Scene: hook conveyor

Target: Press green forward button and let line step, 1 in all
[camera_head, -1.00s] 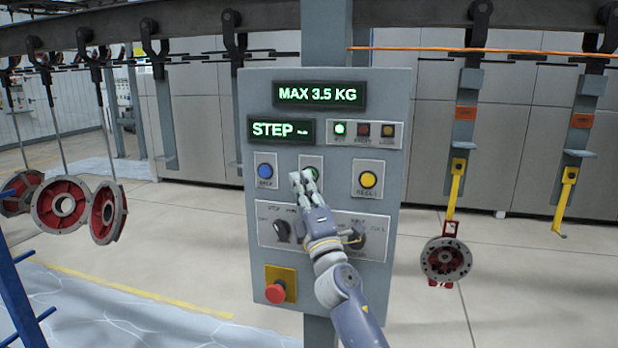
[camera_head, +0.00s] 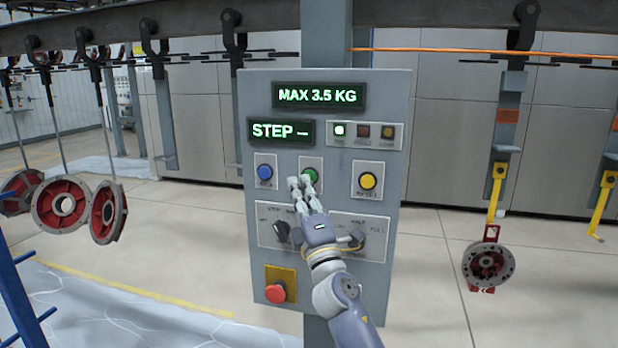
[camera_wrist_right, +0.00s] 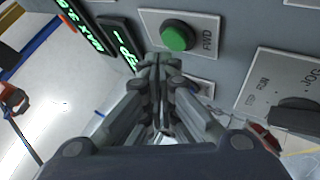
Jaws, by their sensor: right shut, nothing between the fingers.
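The green forward button (camera_head: 310,176) is on the grey control panel (camera_head: 390,120), between a blue button (camera_head: 265,172) and a yellow button (camera_head: 367,181). In the right wrist view the green button (camera_wrist_right: 178,36) sits on a plate marked FWD, just beyond the fingertips. My right gripper (camera_head: 302,182) is shut and empty, just below the green button in the head view. A small gap seems to part them; contact cannot be made out. The display (camera_head: 281,132) reads STEP with a dash. The line's hooks (camera_head: 497,180) hang at right, one bearing a round part (camera_head: 488,263). My left gripper is out of view.
A red stop button (camera_head: 276,292) on a yellow plate and rotary knobs (camera_head: 282,231) sit lower on the panel. Red round parts (camera_head: 62,203) hang at left beside a blue rack (camera_head: 22,305). The floor right of the panel is clear.

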